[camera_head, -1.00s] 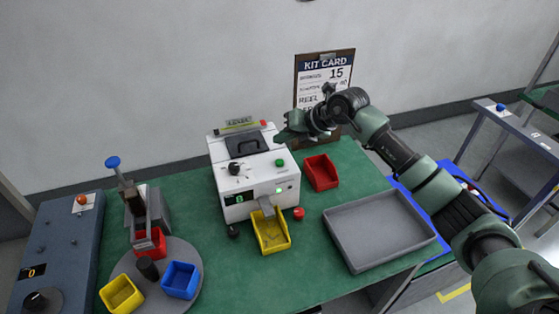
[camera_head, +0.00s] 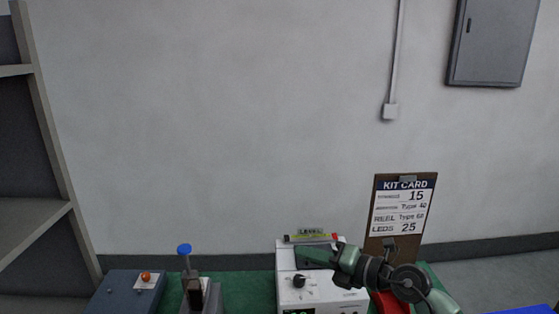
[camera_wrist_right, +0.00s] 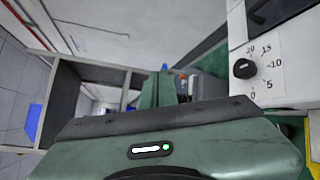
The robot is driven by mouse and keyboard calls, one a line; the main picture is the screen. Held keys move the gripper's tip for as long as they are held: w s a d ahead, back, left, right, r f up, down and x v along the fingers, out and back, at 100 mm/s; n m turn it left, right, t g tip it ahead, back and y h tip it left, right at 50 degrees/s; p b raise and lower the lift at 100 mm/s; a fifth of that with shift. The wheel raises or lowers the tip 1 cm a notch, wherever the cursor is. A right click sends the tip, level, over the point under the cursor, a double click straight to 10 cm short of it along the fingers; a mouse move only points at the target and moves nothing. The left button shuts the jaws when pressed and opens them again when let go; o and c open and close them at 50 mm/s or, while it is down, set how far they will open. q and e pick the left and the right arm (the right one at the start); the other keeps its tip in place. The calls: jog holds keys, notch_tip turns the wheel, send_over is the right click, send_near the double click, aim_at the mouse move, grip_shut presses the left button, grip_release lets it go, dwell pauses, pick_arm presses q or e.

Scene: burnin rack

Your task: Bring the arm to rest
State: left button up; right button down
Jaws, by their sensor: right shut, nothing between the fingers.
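My right gripper (camera_head: 345,264) shows in the head view at the lower right, in front of the white machine (camera_head: 287,262). It is shut with nothing in it. Only the last part of my right arm shows in the head view. My left arm is not in view.
A kit card on a clipboard (camera_head: 400,213) leans at the wall behind the arm. A red bin (camera_head: 388,302) is partly hidden by my arm. A blue-topped press (camera_head: 190,280) and a dark control box (camera_head: 125,290) stand at left. Shelving (camera_head: 50,150) stands far left.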

jog(key=s+d+r+m+t+h, duration=0.1)
jog(key=s+d+r+m+t, duration=0.15)
jog(key=m+t, duration=0.3)
jog(key=s+d+r+m+t+h, duration=0.1)
jog(key=s+r+m+t, duration=0.1)
jog(key=r+m+t, duration=0.35)
jog(key=s+d+f+m+g+h, duration=0.3)
jog(key=s+d+f+m+h, duration=0.1)
jog(key=d+f+m+h, duration=0.35)
jog(key=s+d+f+m+g+h, duration=0.25)
jog(key=d+f+m+h, duration=0.3)
jog(key=f+m, duration=0.4)
jog(key=s+a+f+m+g+y, duration=0.15)
jog(key=s+f+g, duration=0.5)
jog(key=s, duration=0.65)
jog(key=s+a+f+m+g+y, duration=0.15)
jog(key=s+f+g, duration=0.5)
jog(key=s, duration=0.75)
notch_tip(320, 180, down, 34)
jog(key=s+b, duration=0.2)
jog(key=b, duration=0.3)
jog(key=s+d+f+g+b, duration=0.1)
jog(key=s+d+f+b, duration=0.1)
jog(key=s+f, duration=1.3)
notch_tip(320, 180, down, 3)
jog(key=shift+s+h+b, duration=0.25)
jog(key=shift+h+b, duration=0.15)
jog(key=shift+b, duration=0.05)
